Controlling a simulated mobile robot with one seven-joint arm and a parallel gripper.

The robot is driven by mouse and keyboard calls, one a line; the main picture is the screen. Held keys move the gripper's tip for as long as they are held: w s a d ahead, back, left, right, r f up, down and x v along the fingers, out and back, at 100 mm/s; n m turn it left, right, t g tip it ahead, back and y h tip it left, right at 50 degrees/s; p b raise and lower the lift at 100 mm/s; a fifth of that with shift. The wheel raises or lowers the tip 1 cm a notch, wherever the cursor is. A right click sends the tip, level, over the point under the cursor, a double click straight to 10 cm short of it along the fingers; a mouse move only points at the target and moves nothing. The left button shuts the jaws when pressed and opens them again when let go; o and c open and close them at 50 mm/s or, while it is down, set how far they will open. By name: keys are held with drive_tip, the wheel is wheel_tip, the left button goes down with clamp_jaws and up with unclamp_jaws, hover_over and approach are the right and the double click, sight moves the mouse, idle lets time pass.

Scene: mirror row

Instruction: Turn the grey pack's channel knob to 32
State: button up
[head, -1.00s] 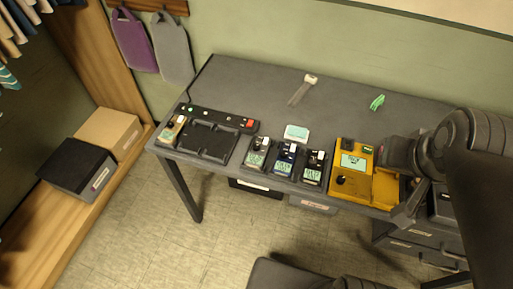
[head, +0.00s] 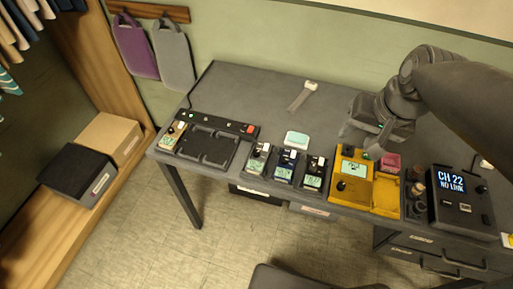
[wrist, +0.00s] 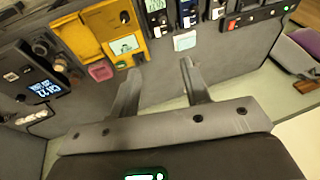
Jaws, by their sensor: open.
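Three small packs with screens and knobs stand in a row at the table's front edge. The left one (head: 257,157) looks grey, the middle one (head: 286,165) is blue and the right one (head: 314,173) is dark. Their knobs and digits are too small to read. The packs show partly at the top of the wrist view, where the blue one (wrist: 187,12) is cut off. My gripper (head: 358,145) is open and empty above the table, behind the yellow case and right of the packs. Its two fingers (wrist: 160,72) show apart in the wrist view.
A yellow device (head: 352,188) with a screen and open bin stands right of the packs. A black receiver (head: 462,205) reads "CH 22 NO LINK". A pink block (head: 390,162), white-topped block (head: 297,138) and black tray (head: 207,145) are nearby. The rear left tabletop is clear.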

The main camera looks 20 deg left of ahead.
drive_tip(key=w+a+f+g, duration=0.1)
drive_tip(key=w+a+f, duration=0.2)
drive_tip(key=a, duration=0.3)
drive_tip(key=w+a+f+g, duration=0.2)
drive_tip(key=w+a+f, duration=0.1)
drive_tip(key=a, duration=0.3)
drive_tip(key=h, duration=0.2)
hover_over(256, 152)
wheel_tip(256, 152, down, 7)
drive_tip(key=shift+n, duration=0.3)
wheel_tip(256, 152, down, 10)
drive_tip(key=shift+f, duration=0.25)
clamp_jaws()
